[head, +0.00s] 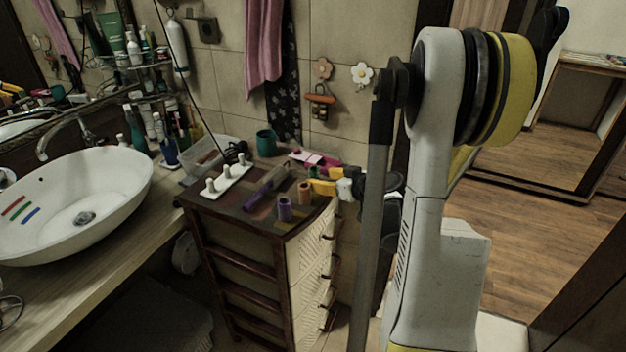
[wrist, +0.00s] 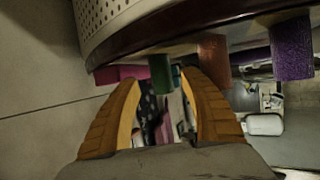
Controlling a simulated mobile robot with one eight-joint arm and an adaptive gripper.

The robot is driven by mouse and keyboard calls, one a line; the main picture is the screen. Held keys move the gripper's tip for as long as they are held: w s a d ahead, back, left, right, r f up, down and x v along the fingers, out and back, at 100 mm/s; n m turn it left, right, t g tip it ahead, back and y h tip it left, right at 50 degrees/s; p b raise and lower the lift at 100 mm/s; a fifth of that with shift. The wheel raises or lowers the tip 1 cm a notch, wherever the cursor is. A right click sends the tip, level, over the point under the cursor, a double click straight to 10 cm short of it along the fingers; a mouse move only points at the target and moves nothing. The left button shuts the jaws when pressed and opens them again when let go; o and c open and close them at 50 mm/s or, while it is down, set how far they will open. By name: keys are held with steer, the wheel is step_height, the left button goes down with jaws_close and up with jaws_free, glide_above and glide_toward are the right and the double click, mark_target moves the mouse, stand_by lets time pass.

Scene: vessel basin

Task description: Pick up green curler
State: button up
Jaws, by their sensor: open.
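The green curler (wrist: 160,74) stands at the edge of the cabinet top in the wrist view, which looks upside down. My gripper (wrist: 161,82) is open, with one yellow finger on each side of the curler near its end. I cannot tell whether either finger touches it. In the head view my gripper (head: 313,180) is low over the right side of the cabinet top. I cannot make out the green curler there; the gripper seems to hide it.
An orange curler (head: 305,193) and a purple curler (head: 284,209) stand close by on the dark cabinet (head: 240,218). A white holder with pegs (head: 228,178), a teal mug (head: 266,143) and a pink item (head: 325,163) are also on top. The sink (head: 75,205) is left.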

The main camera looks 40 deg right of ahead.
mark_target(318, 179)
steer(key=b+x, duration=0.1)
steer(key=x, duration=0.3)
steer(key=shift+w+a+f+b, duration=0.1)
steer(key=shift+w+f+b, duration=0.1)
steer(key=shift+w+b, duration=0.1)
steer(key=shift+s+r, duration=0.1)
steer(key=shift+s, duration=0.05)
steer(key=shift+c, duration=0.2)
steer(key=c, duration=0.8)
steer(key=shift+c, duration=0.2)
